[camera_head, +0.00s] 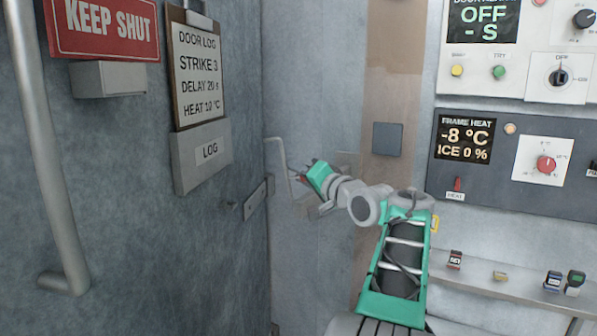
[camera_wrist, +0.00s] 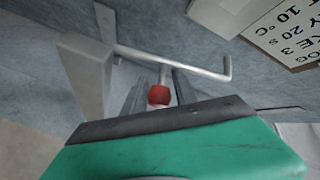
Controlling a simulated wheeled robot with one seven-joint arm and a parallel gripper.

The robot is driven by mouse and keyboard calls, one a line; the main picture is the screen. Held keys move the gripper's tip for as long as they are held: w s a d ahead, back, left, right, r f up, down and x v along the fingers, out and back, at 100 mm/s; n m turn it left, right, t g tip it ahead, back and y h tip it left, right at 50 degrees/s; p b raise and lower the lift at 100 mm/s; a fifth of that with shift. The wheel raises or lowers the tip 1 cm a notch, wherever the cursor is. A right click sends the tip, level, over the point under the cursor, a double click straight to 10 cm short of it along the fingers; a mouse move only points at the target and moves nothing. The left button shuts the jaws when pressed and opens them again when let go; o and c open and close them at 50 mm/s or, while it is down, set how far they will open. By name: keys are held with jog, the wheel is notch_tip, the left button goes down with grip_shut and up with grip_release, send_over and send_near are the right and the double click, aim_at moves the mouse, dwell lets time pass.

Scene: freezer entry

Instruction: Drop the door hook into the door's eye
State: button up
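The door hook is a grey rod (camera_head: 281,165) with a bent tip, standing up beside the edge of the grey door (camera_head: 120,200). In the wrist view, the rod (camera_wrist: 190,64) runs across the top, its bent end at the right. A red knob (camera_wrist: 158,95) on a short stem sticks out from it. My gripper (camera_head: 300,178) is at the hook; in the wrist view, its two dark fingers (camera_wrist: 160,88) are close on either side of the knob and appear shut on it. A metal plate (camera_head: 256,198) sits low at the door's edge. I cannot make out the eye clearly.
A light grey block (camera_wrist: 86,75) stands close to the left of my fingers. The door carries a log box (camera_head: 203,157) and a long handle (camera_head: 48,150). Control panels (camera_head: 510,165) and a shelf (camera_head: 515,290) with small items are at the right.

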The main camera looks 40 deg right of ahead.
grip_shut()
dwell(0.3)
dwell(1.1)
